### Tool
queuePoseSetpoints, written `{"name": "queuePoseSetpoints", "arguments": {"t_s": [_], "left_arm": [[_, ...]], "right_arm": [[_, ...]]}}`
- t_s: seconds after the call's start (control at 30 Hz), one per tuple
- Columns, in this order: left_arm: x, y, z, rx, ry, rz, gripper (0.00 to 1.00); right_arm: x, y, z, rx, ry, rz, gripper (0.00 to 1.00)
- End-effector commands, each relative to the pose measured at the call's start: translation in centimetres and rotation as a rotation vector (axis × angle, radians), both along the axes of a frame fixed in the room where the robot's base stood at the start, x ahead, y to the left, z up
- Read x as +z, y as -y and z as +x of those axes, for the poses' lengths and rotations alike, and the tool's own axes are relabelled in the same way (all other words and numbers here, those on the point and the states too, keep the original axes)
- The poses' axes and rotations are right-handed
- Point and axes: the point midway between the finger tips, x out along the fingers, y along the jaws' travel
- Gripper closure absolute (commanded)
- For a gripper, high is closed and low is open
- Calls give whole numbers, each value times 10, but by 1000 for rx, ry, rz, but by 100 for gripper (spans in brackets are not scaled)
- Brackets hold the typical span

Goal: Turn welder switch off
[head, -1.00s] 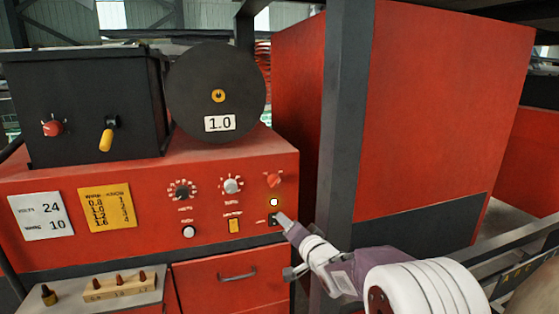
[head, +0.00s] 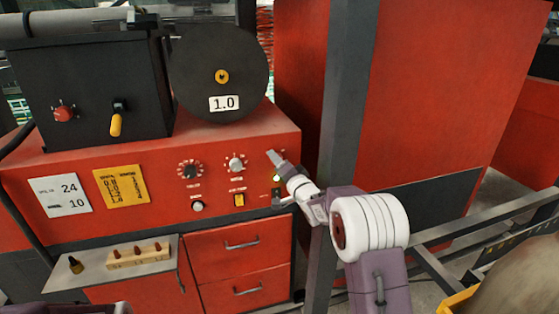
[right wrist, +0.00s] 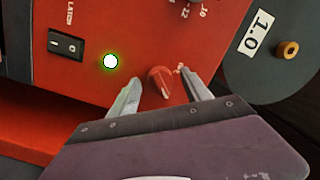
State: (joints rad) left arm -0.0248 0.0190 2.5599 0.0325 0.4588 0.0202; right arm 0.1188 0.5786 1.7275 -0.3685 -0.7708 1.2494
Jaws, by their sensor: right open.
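The red rotary knob (right wrist: 160,84) on the welder's red front panel shows in the right wrist view, with a pale pointer mark. My right gripper (right wrist: 160,94) is open, with one finger on each side of the knob; whether they touch it I cannot tell. In the head view my right gripper (head: 277,180) is at the panel's right end and largely hides the knob. A black rocker switch (right wrist: 66,46) labelled LATCH and a lit lamp with a green glow (right wrist: 110,62) are beside the knob. My left gripper is not in view.
The panel also has a black dial (head: 190,170), a white dial (head: 236,164) and a yellow switch (head: 239,200). A dark wire spool (head: 222,106) stands above. A dark upright post (head: 342,120) is close to my right arm. A small shelf (head: 75,283) juts out lower left.

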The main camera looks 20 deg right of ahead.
Motion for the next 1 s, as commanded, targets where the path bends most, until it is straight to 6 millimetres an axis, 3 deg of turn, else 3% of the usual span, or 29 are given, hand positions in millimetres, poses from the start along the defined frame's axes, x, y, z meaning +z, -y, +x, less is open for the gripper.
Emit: {"name": "queuePoseSetpoints", "arguments": {"t_s": [0.13,0.17,0.33,0.37,0.67,1.0], "left_arm": [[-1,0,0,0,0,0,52],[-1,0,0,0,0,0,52],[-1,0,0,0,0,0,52],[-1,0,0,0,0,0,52],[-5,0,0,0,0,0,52],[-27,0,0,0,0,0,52]], "right_arm": [[-1,0,0,0,0,0,43],[-1,0,0,0,0,0,49],[-1,0,0,-1,-1,0,96],[-1,0,0,-1,-1,0,100],[-2,0,0,0,2,-38,100],[-4,0,-1,1,11,-274,100]]}}
